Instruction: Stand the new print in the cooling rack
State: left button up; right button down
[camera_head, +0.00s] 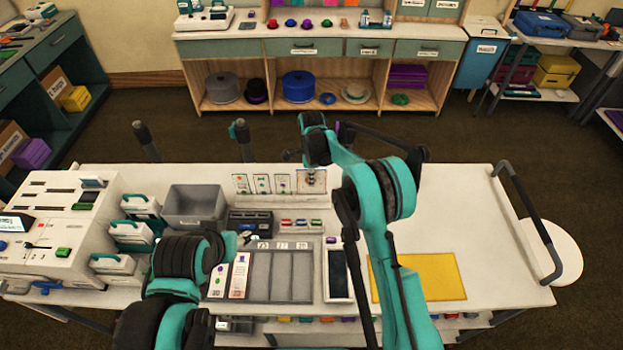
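A row of small pale cards with coloured marks (262,184) stands upright at the table's back edge; I cannot tell whether this is the cooling rack. A larger framed card (313,186) stands at the row's right end. My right arm reaches over the table, its gripper (309,163) at this card's upper part. Whether it grips or only overlaps the card is unclear. Two printed strips, one white (219,282) and one pale (239,280), lie at the left of a grey sectioned tray (257,280). My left gripper (242,240) is low above this tray, its fingers too small to judge.
A white machine with slots (62,212) fills the table's left end, beside several teal-handled boxes (134,232). A grey bin (194,205) and a black device (250,222) stand behind the tray. A dark narrow tray (338,282) and yellow mat (430,277) lie right.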

jog(key=shift+f+b, duration=0.55)
jog(key=shift+f, duration=0.3)
jog(key=c, duration=1.6)
grip_release()
jog(key=shift+c, duration=0.2)
notch_tip(320, 180, up, 12)
